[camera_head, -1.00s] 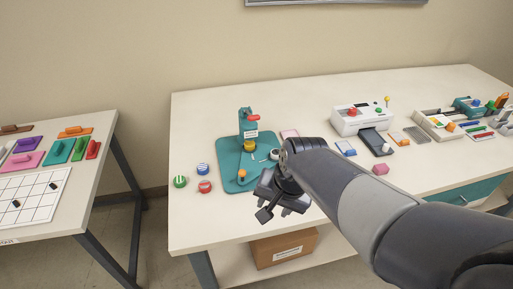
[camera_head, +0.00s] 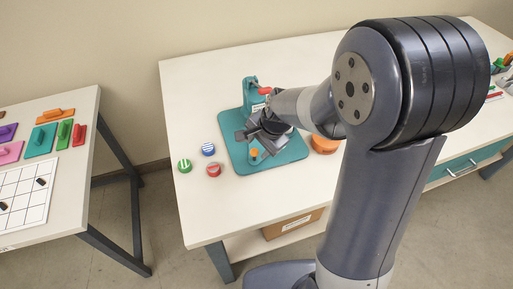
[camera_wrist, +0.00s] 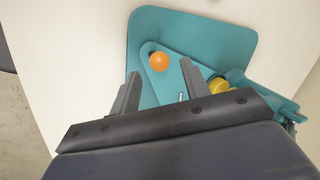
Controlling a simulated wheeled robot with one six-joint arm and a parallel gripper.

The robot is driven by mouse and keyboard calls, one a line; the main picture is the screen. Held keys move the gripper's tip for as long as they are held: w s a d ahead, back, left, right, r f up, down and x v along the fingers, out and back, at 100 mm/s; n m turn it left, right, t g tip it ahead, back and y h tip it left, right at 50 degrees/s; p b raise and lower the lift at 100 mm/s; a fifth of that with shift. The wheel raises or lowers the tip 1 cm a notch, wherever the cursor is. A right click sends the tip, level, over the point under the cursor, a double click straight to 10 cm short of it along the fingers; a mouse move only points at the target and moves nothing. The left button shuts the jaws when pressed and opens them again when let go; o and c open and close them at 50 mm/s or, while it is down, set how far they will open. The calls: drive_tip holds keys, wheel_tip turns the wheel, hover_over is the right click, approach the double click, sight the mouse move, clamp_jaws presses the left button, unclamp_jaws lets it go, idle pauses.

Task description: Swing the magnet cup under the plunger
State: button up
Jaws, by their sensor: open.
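A teal press (camera_head: 249,92) with a red handle (camera_head: 264,91) stands on a teal base board (camera_head: 233,151). An upright orange knob (camera_head: 254,152) stands near the board's front. In the wrist view the orange knob (camera_wrist: 159,61) sits at the narrow end of a teal swing plate (camera_wrist: 150,48). A yellow cup-like part (camera_wrist: 219,86) shows right of the right finger, partly hidden; I cannot tell whether it is the magnet cup. The plunger is not clearly visible. My gripper (camera_wrist: 160,88) is open and empty, its fingers pointing toward the knob, apart from it.
Green (camera_head: 184,165), blue (camera_head: 208,149) and red (camera_head: 214,169) striped round pieces lie left of the board. An orange round thing (camera_head: 323,145) lies right of it, partly behind my arm. A side table (camera_head: 70,180) stands at left. My arm hides much of the bench's right side.

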drive_tip(key=shift+x, duration=1.45)
drive_tip(key=shift+c, duration=0.4)
clamp_jaws()
